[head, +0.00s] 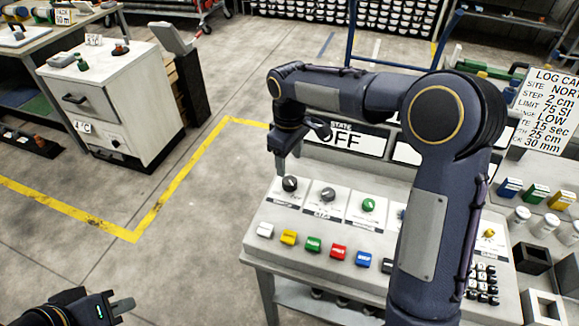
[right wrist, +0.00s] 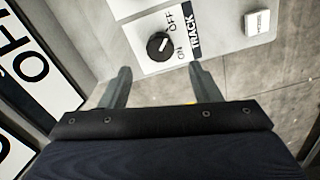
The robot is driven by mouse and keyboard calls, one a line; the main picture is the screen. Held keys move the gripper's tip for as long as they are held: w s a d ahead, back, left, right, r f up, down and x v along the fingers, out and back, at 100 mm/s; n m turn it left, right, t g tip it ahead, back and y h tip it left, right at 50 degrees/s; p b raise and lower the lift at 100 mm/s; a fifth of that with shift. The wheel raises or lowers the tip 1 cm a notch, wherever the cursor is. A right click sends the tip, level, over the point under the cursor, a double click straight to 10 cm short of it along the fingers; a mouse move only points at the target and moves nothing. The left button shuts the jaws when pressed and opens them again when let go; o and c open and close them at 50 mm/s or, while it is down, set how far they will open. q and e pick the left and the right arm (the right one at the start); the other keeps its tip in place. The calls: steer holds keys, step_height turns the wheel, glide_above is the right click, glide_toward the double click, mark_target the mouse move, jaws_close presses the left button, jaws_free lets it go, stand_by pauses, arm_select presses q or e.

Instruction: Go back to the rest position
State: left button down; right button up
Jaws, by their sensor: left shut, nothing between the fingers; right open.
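My right gripper (head: 298,158) hangs over the left end of a control console (head: 262,222), with my right arm bent across the panel. In the right wrist view its two fingers (right wrist: 161,75) are spread apart with nothing between them. A black knob (right wrist: 157,45) labelled TRACK, with OFF and ON marks, lies just beyond them; contact is not visible. It is probably the leftmost knob (head: 290,184) in the head view. My left gripper (head: 122,306) is low at the bottom left, shut and empty, away from the console. My right arm hides part of the panel.
A row of coloured buttons (head: 313,244) lines the console front. A STATE display (head: 345,139) reads OFF behind the knobs. A note sign (head: 545,105) stands right. A white cabinet (head: 120,110) stands back left. The floor (head: 190,260) between is clear, with yellow lines.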

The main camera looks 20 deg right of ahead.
steer(key=shift+r, duration=0.15)
stand_by(0.3)
steer(key=shift+s+d+r, duration=0.25)
steer(key=s+d+r+m+t+y, duration=0.1)
steer(key=s+d+r+m, duration=0.2)
steer(key=s, duration=0.4)
steer(key=s+d+r+m+t+y, duration=0.1)
steer(key=s+d+r+m+t, duration=0.2)
steer(key=s, duration=0.5)
steer(key=s+f+m+t+y, duration=0.1)
steer(key=s+f+m, duration=0.2)
steer(key=s, duration=0.9)
steer(key=shift+s+a+f+m+t+y, duration=0.2)
steer(key=shift+s+a+m+t+y, duration=0.1)
steer(key=shift+m+y, duration=0.15)
steer(key=shift+w, duration=0.1)
